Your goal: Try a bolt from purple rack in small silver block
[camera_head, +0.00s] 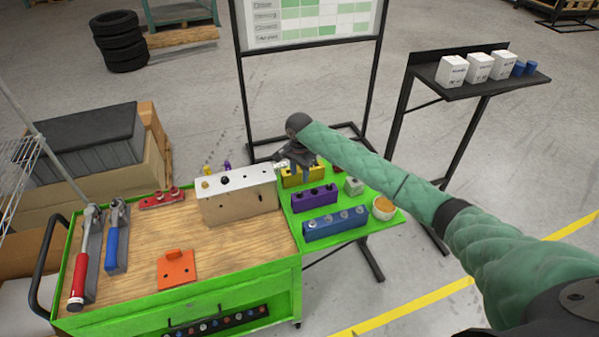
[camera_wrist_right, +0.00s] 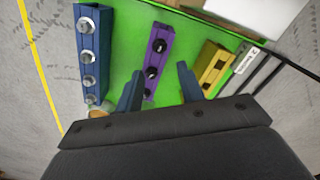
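The purple rack (camera_head: 314,198) stands on the green side shelf with several dark bolts in its top; it also shows in the right wrist view (camera_wrist_right: 157,72). A small silver-grey block (camera_head: 354,187) stands to its right in the head view; I cannot make it out in the right wrist view. My right gripper (camera_head: 298,166) hangs over the shelf near the yellow rack. In the right wrist view its two fingers (camera_wrist_right: 158,86) are apart, with the purple rack below and between them and nothing held. My left gripper is not in view.
A yellow rack (camera_head: 290,182) and a blue rack (camera_head: 335,224) with several bolts flank the purple one. A round bowl (camera_head: 384,208) sits at the shelf's right edge. A large pale block (camera_head: 237,203) stands on the wooden top, left of the racks.

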